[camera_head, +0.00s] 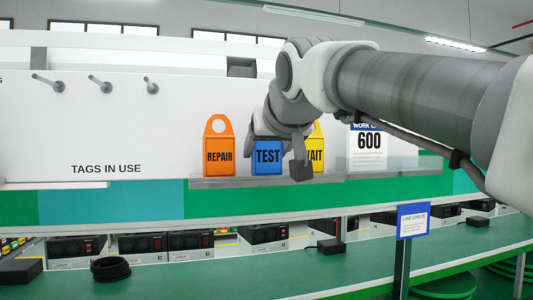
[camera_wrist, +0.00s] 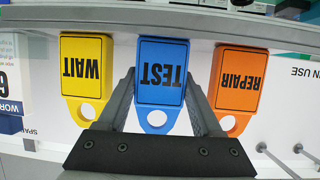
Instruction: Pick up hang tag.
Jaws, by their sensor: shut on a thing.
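Three hang tags stand upright side by side on a grey ledge. The blue TEST tag (camera_head: 267,158) is in the middle, and it also shows in the wrist view (camera_wrist: 160,75). The orange REPAIR tag (camera_head: 219,150) is to its left and the yellow WAIT tag (camera_head: 317,155) to its right in the head view. My gripper (camera_wrist: 162,95) is shut on the blue TEST tag, one finger along each side edge. The tag's lower edge appears to be at the ledge; I cannot tell if it touches. My wrist hides part of the blue and yellow tags in the head view.
The grey ledge (camera_head: 395,168) runs below the tags. Empty pegs (camera_head: 100,84) stick out above "TAGS IN USE" at the left. A work order card (camera_head: 368,150) reading 600 stands at the right. Below is a green bench (camera_head: 200,282) with several black units.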

